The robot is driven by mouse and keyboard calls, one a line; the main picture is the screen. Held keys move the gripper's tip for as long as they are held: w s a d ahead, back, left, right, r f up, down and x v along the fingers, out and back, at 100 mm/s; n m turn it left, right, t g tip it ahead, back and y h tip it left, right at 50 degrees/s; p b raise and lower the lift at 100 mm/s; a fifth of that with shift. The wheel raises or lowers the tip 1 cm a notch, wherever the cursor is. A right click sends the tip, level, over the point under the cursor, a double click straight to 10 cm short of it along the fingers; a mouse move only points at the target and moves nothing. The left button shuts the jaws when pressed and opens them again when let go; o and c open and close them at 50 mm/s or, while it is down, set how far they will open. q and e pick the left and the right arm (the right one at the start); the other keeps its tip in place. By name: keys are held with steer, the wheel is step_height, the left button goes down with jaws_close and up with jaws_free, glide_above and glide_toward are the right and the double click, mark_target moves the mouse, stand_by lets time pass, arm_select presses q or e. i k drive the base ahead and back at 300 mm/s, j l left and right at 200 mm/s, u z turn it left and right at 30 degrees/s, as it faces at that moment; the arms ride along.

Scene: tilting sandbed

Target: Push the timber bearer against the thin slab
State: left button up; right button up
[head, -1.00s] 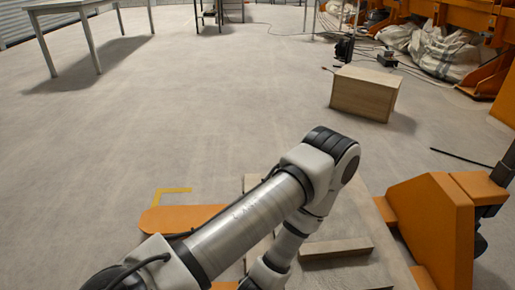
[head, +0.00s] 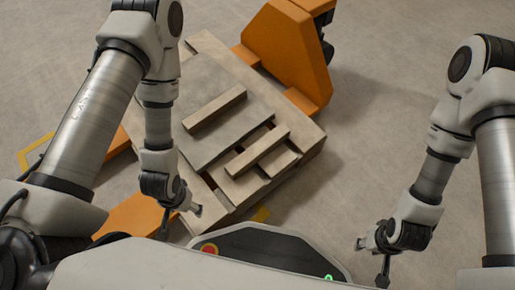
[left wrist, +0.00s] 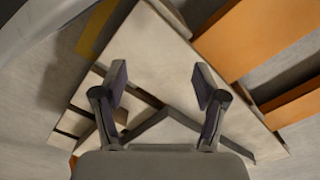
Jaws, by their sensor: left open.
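Two pale timber bars lie roughly parallel on a tilted platform (head: 202,48). The farther bar (head: 214,108) lies on a thin, flat grey slab (head: 187,138); the nearer bar (head: 258,153) lies beside the slab's near right edge. I cannot tell for sure which bar is the bearer. My left gripper (head: 181,221) is open and empty, by the platform's near left edge, apart from both bars. In the left wrist view its spread fingers (left wrist: 160,86) hang over the pale boards. My right gripper (head: 371,262) is open and empty, off to the right of the platform.
Flat wooden blocks (head: 238,184) lie beside the nearer bar. An orange frame (head: 290,50) stands at the platform's far right, with an orange plate (head: 132,217) at its near left. My dark base panel is in front. The floor to the right is clear.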

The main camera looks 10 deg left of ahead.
mark_target(243, 162)
steer(key=k+j+z, duration=0.1)
steer(key=z, duration=0.25)
steer(key=k+j+z, duration=0.1)
steer(key=z, duration=0.2)
steer(key=k+j+z, duration=0.15)
steer(key=z, duration=0.2)
steer(key=j, duration=0.1)
